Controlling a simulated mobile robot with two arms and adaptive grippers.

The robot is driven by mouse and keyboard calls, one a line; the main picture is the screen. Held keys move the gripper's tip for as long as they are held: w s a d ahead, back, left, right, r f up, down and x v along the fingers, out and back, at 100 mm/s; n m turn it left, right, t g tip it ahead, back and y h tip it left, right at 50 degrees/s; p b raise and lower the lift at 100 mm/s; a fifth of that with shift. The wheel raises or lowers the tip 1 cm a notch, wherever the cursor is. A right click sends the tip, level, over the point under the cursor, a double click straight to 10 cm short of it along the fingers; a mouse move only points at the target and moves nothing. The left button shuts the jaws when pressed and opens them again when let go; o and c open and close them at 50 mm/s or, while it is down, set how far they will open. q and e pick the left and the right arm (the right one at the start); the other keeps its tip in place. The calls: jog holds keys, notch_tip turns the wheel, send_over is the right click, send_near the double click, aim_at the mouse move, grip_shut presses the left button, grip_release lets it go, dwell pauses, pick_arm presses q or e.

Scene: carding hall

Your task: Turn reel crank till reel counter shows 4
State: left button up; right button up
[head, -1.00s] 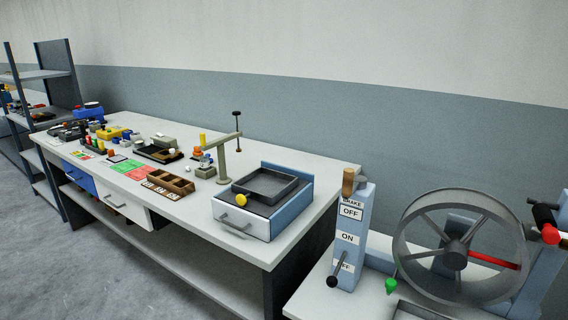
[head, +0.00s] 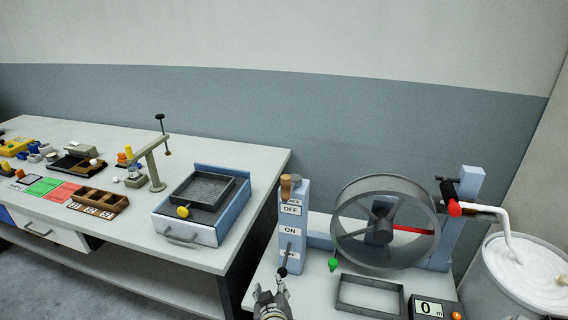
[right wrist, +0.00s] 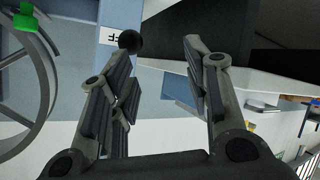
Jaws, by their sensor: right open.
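The reel is a large grey spoked wheel (head: 340,226) with one red spoke, standing on the right-hand bench. A red knob (head: 455,209) with a black part is at the post right of the wheel. I cannot tell which knob belongs to the crank. The reel counter (head: 428,308) reads 0 m. My right gripper (head: 270,292) is open at the bottom of the head view, left of the wheel; its fingers (right wrist: 160,55) are empty. My left gripper is not in view.
A blue brake post (head: 291,221) with ON and OFF labels stands left of the wheel; its black lever ball (head: 282,272) is close to my right gripper. An empty grey tray frame (head: 369,295) lies before the wheel. A can of white material (head: 530,275) stands at right.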

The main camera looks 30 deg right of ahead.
notch_tip(320, 180, up, 18)
jog(key=w+d+m+t+h+p, duration=0.1)
jog(key=d+m+t+h+p, duration=0.1)
jog(key=m+h, duration=0.1)
jog(key=m+t+h+p, duration=0.1)
jog(key=m+h+p, duration=0.1)
jog(key=m, duration=0.2)
send_near(285, 181)
jog(key=shift+n, duration=0.3)
jog(key=p+x, duration=0.3)
jog(key=x, duration=0.6)
jog(key=shift+w+d+p, duration=0.25)
jog(key=shift+p, duration=0.05)
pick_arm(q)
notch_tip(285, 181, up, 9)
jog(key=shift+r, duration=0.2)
pick_arm(e)
jog(key=shift+x, duration=0.8)
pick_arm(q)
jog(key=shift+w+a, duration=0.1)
pick_arm(e)
jog(key=shift+f, duration=0.15)
grip_shut()
